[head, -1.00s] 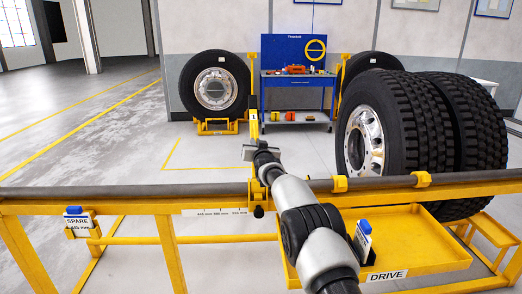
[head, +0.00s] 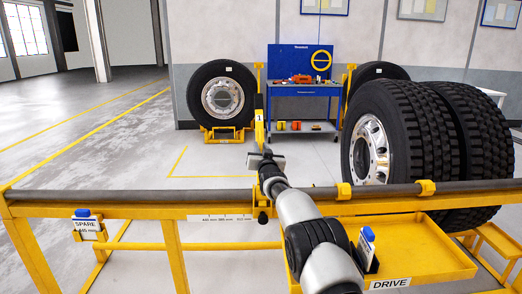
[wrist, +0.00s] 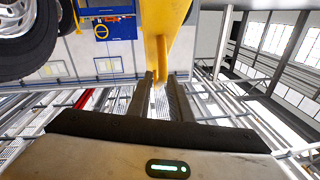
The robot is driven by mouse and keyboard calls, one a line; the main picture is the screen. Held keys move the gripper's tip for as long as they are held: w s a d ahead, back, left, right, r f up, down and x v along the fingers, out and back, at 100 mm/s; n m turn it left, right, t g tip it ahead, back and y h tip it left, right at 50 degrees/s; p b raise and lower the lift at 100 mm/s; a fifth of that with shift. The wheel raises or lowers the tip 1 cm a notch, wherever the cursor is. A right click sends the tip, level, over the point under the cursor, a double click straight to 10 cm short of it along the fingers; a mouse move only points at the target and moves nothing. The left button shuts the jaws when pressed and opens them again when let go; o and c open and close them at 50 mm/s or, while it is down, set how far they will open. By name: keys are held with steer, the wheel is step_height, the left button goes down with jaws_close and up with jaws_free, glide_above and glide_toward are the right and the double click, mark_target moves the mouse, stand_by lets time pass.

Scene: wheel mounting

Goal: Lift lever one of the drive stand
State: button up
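Lever one (head: 259,121), a yellow upright bar with a small pale label, stands beyond the dark front rail in the head view. My gripper (head: 264,158) is at its lower end. In the wrist view the yellow lever (wrist: 162,35) comes down from the top, and its narrow end lies between the two dark fingertips of my gripper (wrist: 162,76). The fingers look shut on it, though the contact is small in view. The drive stand's yellow tray (head: 428,262) carries a DRIVE label (head: 390,283). The lever's foot is hidden by my gripper and arm.
Large dual tyres (head: 435,140) with a silver hub stand at right. The dark rail (head: 120,197) crosses the front. A blue workbench (head: 303,90) and another wheel (head: 222,97) stand behind. The floor at left is clear.

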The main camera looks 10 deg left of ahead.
steer(key=shift+o, duration=0.4)
steer(key=shift+f, duration=0.15)
steer(key=shift+p+v, duration=0.4)
steer(key=shift+v, duration=0.5)
steer(key=r+p+v, duration=0.1)
steer(key=p+v, duration=0.1)
steer(key=v, duration=1.3)
steer(key=shift+s+f, duration=0.25)
steer(key=shift+f, duration=0.2)
steer(key=shift+d, duration=0.1)
